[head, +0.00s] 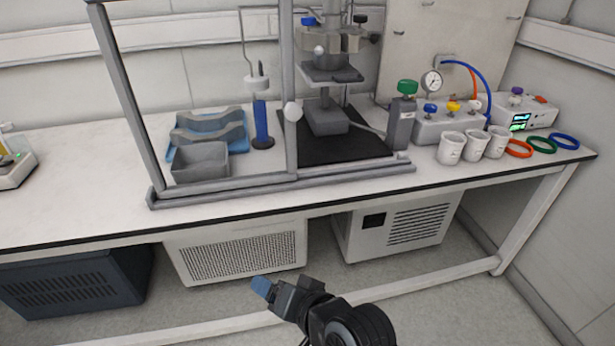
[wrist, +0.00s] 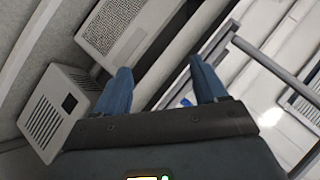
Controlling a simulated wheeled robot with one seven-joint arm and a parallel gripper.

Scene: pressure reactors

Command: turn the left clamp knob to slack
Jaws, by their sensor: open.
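The reactor stand (head: 327,112) is on a black mat on the bench, behind the frame of a shield. Its grey clamp (head: 345,40) is near the top of the view. A small white knob (head: 319,50) shows at the clamp's left front and a blue knob (head: 308,21) at its upper left. I cannot tell for sure which is the left clamp knob. My gripper (head: 263,287) is low in front of the bench, far from the clamp. In the wrist view its blue fingers (wrist: 163,85) are apart with nothing between them. The clamp is not identifiable there.
The grey shield frame (head: 290,80) has an upright with a white round handle (head: 292,112) in front of the stand. A grey tray (head: 200,163) and a blue cylinder (head: 261,123) are left.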

